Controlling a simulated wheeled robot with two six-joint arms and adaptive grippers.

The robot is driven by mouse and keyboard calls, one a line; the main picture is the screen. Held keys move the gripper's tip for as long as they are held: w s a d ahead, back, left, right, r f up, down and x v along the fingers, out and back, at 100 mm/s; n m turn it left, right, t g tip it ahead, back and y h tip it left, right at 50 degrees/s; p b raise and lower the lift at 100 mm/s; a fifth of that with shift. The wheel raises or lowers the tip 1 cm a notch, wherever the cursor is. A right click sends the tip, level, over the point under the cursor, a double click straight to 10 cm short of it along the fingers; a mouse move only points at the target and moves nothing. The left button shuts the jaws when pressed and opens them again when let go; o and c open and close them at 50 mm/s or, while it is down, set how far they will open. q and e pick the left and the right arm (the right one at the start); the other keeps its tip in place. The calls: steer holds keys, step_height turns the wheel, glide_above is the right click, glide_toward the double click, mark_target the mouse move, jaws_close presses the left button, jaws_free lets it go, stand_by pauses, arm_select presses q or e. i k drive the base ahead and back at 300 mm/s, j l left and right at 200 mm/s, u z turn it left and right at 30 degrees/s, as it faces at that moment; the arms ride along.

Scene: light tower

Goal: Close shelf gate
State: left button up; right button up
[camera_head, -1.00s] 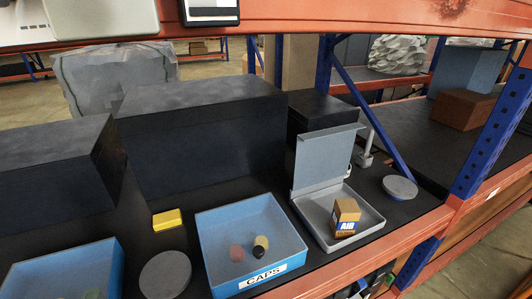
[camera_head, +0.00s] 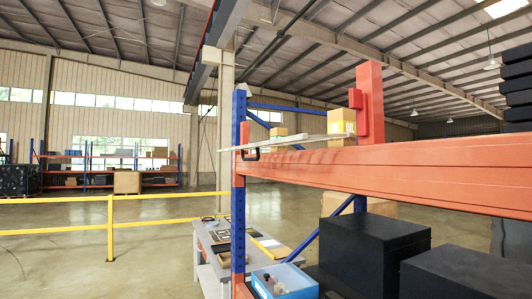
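The orange shelf (camera_head: 430,172) runs across the right half of the head view, with a blue upright (camera_head: 238,200) at its left end. A small black handle (camera_head: 250,155) sits at the beam's left end, near that upright. A red upright piece (camera_head: 370,100) stands above the beam with a smaller red block at its side. I cannot tell which of these parts is the gate, or whether it is open. Neither of my grippers is in view.
Cardboard boxes (camera_head: 341,121) stand on the upper board. A grey table (camera_head: 208,243) stands behind the upright. A yellow railing (camera_head: 109,225) crosses the open floor at left.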

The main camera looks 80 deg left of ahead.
mark_target(304, 138)
steer(key=k+j+u, duration=0.1)
steer(key=u, duration=2.55)
